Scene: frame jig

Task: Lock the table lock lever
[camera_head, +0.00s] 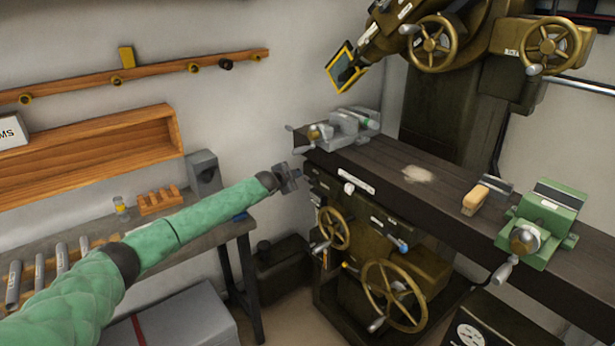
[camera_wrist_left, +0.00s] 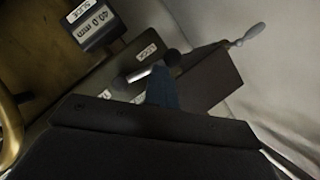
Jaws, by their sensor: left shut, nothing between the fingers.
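The lock lever (camera_wrist_left: 138,76) shows in the left wrist view as a short metal bar with black ends, beside a small white LOCK label (camera_wrist_left: 146,52) on a dark block. My left gripper (camera_head: 287,178) is shut and empty, near the left end of the milling machine's table (camera_head: 405,175). In the left wrist view its closed fingers (camera_wrist_left: 162,88) overlap the lever's right part; I cannot tell whether they touch it. I cannot pick out the lever surely in the head view. My right gripper is not in view.
A grey vise (camera_head: 345,128) sits on the table's left end, above my gripper. A green vise (camera_head: 540,222) and a wooden-handled brush (camera_head: 475,200) are farther right. Brass handwheels (camera_head: 394,294) stick out below the table. A workbench (camera_head: 215,235) stands at left.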

